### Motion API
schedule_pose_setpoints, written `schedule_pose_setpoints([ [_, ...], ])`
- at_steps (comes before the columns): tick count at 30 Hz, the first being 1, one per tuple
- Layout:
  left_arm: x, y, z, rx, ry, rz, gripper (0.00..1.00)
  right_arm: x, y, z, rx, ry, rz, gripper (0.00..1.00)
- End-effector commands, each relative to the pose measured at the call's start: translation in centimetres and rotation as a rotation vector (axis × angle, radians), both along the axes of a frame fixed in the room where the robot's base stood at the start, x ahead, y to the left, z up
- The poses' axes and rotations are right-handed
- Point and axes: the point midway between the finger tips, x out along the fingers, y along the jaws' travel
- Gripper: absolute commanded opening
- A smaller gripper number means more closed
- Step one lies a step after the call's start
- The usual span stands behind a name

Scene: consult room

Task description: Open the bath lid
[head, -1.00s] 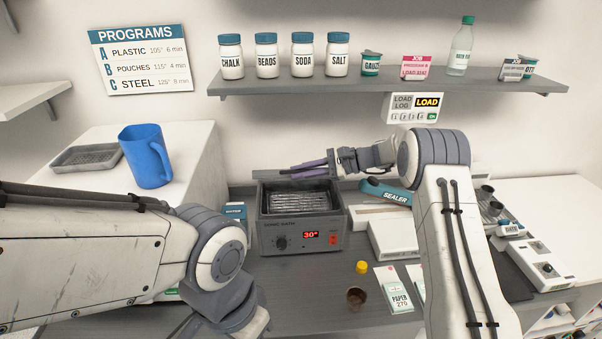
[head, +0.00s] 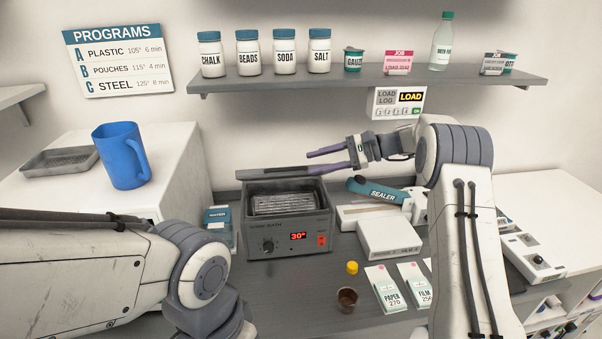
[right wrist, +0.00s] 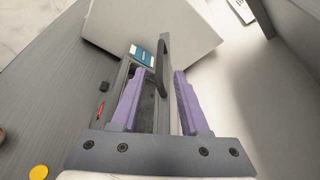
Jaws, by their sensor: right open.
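The grey bath (head: 290,240) sits on the bench with its inside and a metal basket (head: 284,204) showing. Its lid (head: 272,180) is raised at the back edge, seen nearly edge-on. My right gripper (head: 310,163) is open with purple fingers, at the lid's right end and slightly above it. In the right wrist view the raised lid (right wrist: 166,60) with its dark handle (right wrist: 160,68) runs between and beyond the open fingers (right wrist: 155,95); I see no clear contact. My left arm shows at lower left, but its fingers are out of view.
A sealer (head: 378,192) and white boxes stand right of the bath. A yellow cap (head: 352,268), brown cup (head: 347,300) and paper packs (head: 388,289) lie in front. A blue jug (head: 121,156) is on the white cabinet at left. A shelf (head: 370,80) hangs above.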

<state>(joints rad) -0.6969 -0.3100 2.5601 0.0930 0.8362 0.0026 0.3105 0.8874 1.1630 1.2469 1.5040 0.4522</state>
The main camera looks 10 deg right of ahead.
Motion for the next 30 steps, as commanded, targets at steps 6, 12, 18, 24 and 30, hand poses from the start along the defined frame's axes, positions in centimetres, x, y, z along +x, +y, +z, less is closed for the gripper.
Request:
schedule_pose_setpoints([
  [6,0.0,0.0,-0.6,0.000,0.000,0.001,0.00,-0.3,-1.3,0.4,-0.001,0.000,0.001,0.45],
  [12,0.0,0.0,-0.5,0.000,0.000,0.001,0.00,-0.3,-1.4,0.5,0.000,0.001,0.000,0.45],
  [18,0.0,0.0,-0.7,0.000,0.000,0.000,0.00,-1.6,1.3,0.4,-0.055,-0.003,0.053,0.00],
  [24,0.0,0.0,-1.8,0.000,0.000,0.000,0.00,-10.8,11.3,-1.0,-0.343,-0.073,0.330,0.00],
  [30,0.0,0.0,-2.9,0.000,0.000,-0.001,0.00,-24.8,16.0,-4.0,-0.673,-0.285,0.718,0.00],
])
